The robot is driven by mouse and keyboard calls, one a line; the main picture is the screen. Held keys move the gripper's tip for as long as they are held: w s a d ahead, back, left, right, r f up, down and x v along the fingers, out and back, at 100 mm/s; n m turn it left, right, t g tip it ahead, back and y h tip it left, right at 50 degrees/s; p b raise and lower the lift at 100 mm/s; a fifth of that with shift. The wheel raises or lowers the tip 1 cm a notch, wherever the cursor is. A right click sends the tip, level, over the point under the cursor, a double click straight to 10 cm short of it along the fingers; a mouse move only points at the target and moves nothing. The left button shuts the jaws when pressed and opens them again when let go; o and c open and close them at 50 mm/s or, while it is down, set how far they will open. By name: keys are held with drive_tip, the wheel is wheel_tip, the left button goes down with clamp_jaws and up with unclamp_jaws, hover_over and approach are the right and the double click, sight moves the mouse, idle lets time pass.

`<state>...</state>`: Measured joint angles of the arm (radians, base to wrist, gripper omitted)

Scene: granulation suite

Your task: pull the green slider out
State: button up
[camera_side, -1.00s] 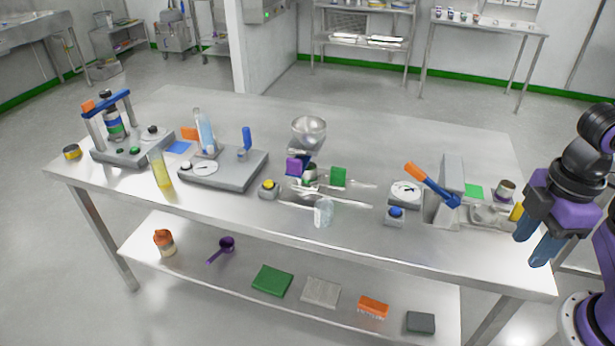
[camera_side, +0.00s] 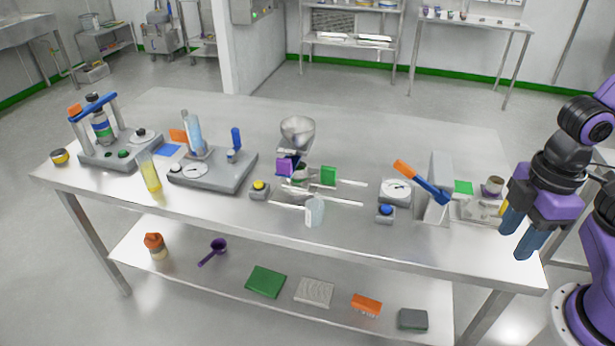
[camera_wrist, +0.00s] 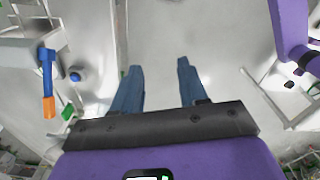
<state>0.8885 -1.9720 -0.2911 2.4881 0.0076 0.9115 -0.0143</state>
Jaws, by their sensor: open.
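The green slider appears to be the small green block (camera_side: 328,175) beside the metal funnel (camera_side: 297,130) at the middle of the table, with pale rods running to its right. A purple block (camera_side: 284,167) is just left of it, below the funnel. My gripper (camera_side: 519,238) is open and empty at the table's right front corner, fingers pointing down, far right of the green block. In the wrist view my two blue fingers (camera_wrist: 158,72) stand apart with nothing between them. The green block cannot be made out in the wrist view.
A grey stand with an orange-tipped blue lever (camera_side: 421,182) and a dial scale (camera_side: 396,190) lie between my gripper and the green block. The back of the table is clear.

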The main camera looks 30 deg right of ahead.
drive_tip(key=w+a+m+y, duration=0.1)
drive_tip(key=w+a, duration=0.6)
drive_tip(key=w, duration=0.5)
drive_tip(key=m+t+y, duration=0.2)
drive_tip(key=m+t, duration=0.1)
hover_over(331, 168)
drive_tip(key=s+d, duration=0.4)
wheel_tip(331, 168, down, 5)
drive_tip(key=x, duration=1.7)
drive_tip(key=shift+d+f, duration=0.2)
drive_tip(key=shift+d, duration=0.1)
clamp_jaws()
